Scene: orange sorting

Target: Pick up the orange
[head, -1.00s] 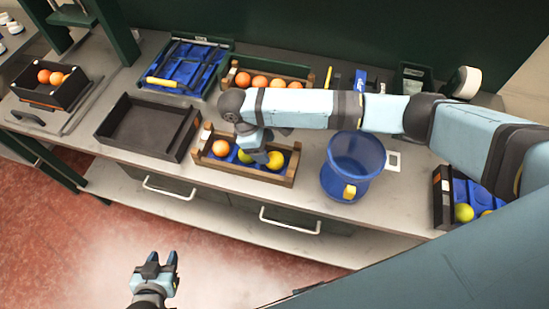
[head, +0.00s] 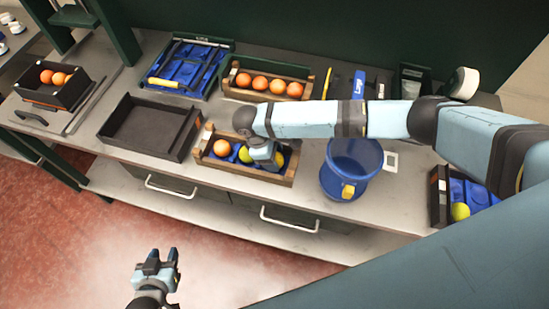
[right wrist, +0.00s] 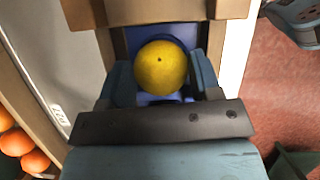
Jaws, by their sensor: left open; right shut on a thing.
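My right gripper (head: 263,158) is down in the front wooden crate (head: 284,181), shut on a yellow fruit. In the right wrist view this yellow fruit (right wrist: 161,67) is between the two fingers, over the blue liner near the crate's end wall. In the head view it is partly hidden by the gripper. An orange (head: 220,149) lies at the left of the same crate. Another yellow fruit (head: 245,154) lies just left of the gripper. My left gripper (head: 157,262) is open and empty, above the floor in front of the counter.
A back wooden crate (head: 252,96) holds several oranges. An empty black tray (head: 150,126) stands left of the front crate, a blue bucket (head: 352,165) right of it. A dark box (head: 438,195) at the right holds a yellow fruit. A left box (head: 38,95) holds oranges.

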